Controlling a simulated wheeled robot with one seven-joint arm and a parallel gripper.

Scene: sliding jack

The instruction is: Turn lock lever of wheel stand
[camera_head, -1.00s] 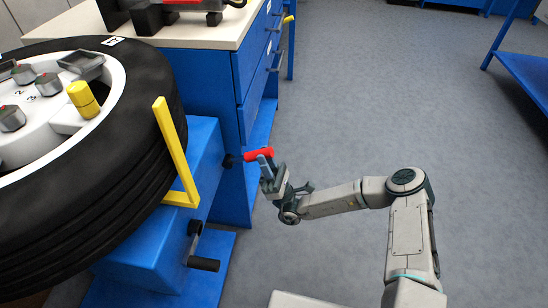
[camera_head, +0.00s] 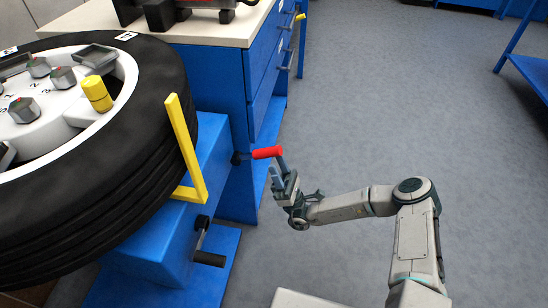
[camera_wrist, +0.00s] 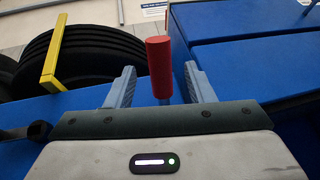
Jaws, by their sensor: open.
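The lock lever has a red handle (camera_head: 267,152) and sticks out to the right from the blue wheel stand (camera_head: 215,150). In the wrist view its red handle (camera_wrist: 159,68) stands between the two fingers, with a grey-blue rod below it. My gripper (camera_head: 278,178) is open at the lever's outer end. In the wrist view, my gripper (camera_wrist: 160,88) has one finger on each side of the lever, with gaps showing on both sides. Whether a finger touches it in depth I cannot tell.
A large black tire (camera_head: 150,130) with a white rim lies on the stand. A yellow bracket (camera_head: 186,150) and a black-handled crank (camera_head: 208,258) are left of my gripper. A blue drawer bench (camera_head: 262,75) stands behind.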

